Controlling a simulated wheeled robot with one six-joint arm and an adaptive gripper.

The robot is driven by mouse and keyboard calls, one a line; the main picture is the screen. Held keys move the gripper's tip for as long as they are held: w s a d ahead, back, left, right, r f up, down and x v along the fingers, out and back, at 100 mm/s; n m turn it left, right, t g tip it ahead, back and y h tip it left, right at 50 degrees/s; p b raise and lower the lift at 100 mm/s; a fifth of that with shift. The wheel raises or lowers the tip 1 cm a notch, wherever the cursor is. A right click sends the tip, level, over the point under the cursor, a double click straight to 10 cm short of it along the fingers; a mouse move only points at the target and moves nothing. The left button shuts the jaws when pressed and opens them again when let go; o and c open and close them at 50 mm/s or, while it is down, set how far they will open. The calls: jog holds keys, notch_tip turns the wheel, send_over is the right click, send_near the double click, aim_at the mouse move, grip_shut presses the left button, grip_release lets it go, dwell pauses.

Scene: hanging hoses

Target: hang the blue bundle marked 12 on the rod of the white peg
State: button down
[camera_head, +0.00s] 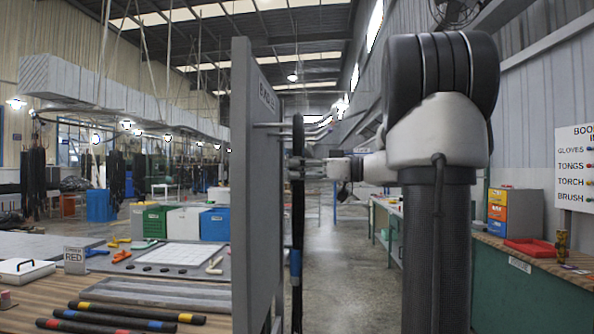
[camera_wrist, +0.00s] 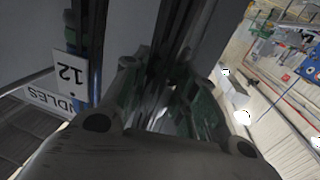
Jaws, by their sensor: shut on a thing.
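The blue bundle (camera_head: 296,225) is a set of long black hoses with a blue band, hanging upright in the head view. Its white tag marked 12 (camera_wrist: 68,77) shows upside down at the left in the wrist view, beside dark strands. My gripper (camera_head: 304,169) reaches in from the right and is shut on the bundle. In the wrist view, dark hose runs between the fingers (camera_wrist: 160,95). Thin rods (camera_head: 268,125) stick out from the grey board near the bundle's top. I cannot tell which is the white peg, or whether the bundle rests on a rod.
The tall grey board (camera_head: 243,200) stands edge-on just left of the bundle. A wooden table (camera_head: 120,285) with banded hoses is at left. A green-sided counter (camera_head: 530,290) with colored drawers (camera_head: 514,213) is at right. The aisle floor (camera_head: 335,255) is clear.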

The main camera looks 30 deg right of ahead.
jog(key=c, duration=1.1)
grip_release()
jog(key=shift+o, duration=0.2)
jog(key=v, duration=1.2)
